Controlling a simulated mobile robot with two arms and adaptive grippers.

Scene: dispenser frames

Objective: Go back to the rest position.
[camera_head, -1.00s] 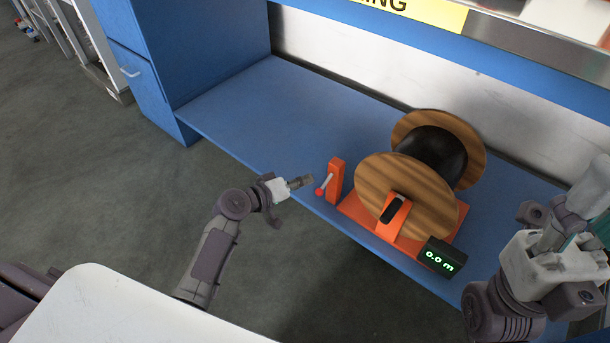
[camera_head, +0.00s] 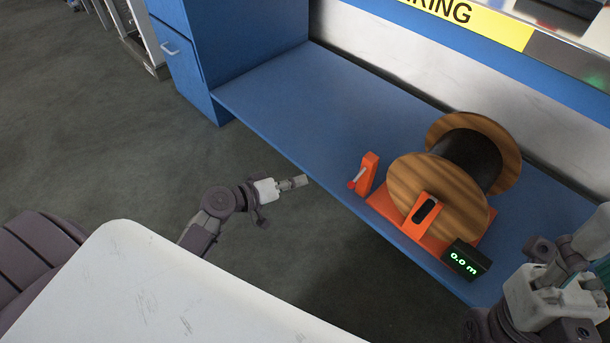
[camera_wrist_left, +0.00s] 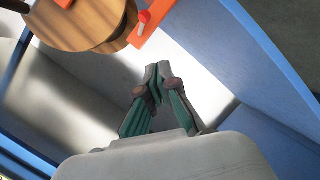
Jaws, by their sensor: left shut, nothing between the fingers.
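My left gripper (camera_head: 293,182) is shut and empty, in front of the blue bench's front edge and left of the orange dispenser frame. The left wrist view also shows its closed fingertips (camera_wrist_left: 157,72), touching nothing. My right gripper (camera_head: 572,265) is at the lower right of the head view, partly cut off by the picture edge, so its fingers do not show clearly. The dispenser frame (camera_head: 412,228) stands on the bench and carries a wooden spool (camera_head: 433,195) with black cable. Its orange lever post (camera_head: 368,172) has a red knob (camera_head: 351,185), apart from my left gripper.
The blue bench (camera_head: 290,105) has a clear left part, beside a blue cabinet (camera_head: 235,45). A black display (camera_head: 467,259) reading 0.0 m sits at the dispenser's front. A white surface (camera_head: 150,290) fills the lower left. Grey floor (camera_head: 90,130) is open at left.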

